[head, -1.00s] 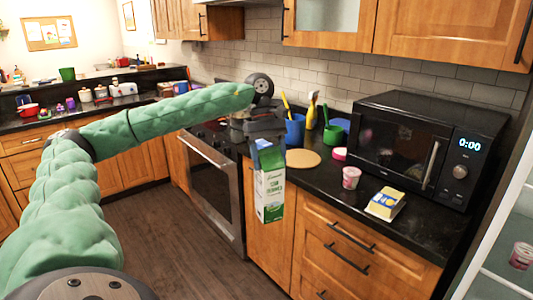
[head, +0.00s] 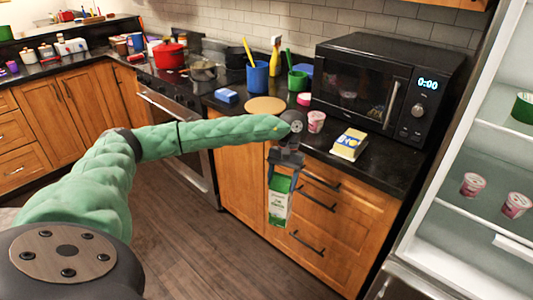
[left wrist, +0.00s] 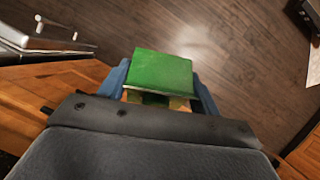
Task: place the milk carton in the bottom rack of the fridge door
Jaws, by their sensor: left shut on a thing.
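The milk carton (head: 280,203) is white and green and hangs upright below my left gripper (head: 284,176) in the head view. The left gripper is shut on its green top. In the left wrist view, the green carton top (left wrist: 162,70) sits between the blue fingers of the left gripper (left wrist: 160,90). The carton is in front of the wooden drawers, above the floor. The open fridge (head: 480,150) stands at the right edge of the head view, with shelves showing. I cannot make out the door's bottom rack. My right gripper is not in view.
A black microwave (head: 375,90), a yellow-and-white butter pack (head: 349,144) and a pink cup (head: 316,121) stand on the dark counter. Pink yogurt cups (head: 473,184) sit on a fridge shelf. The wooden floor (head: 215,255) in front of the drawers is clear.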

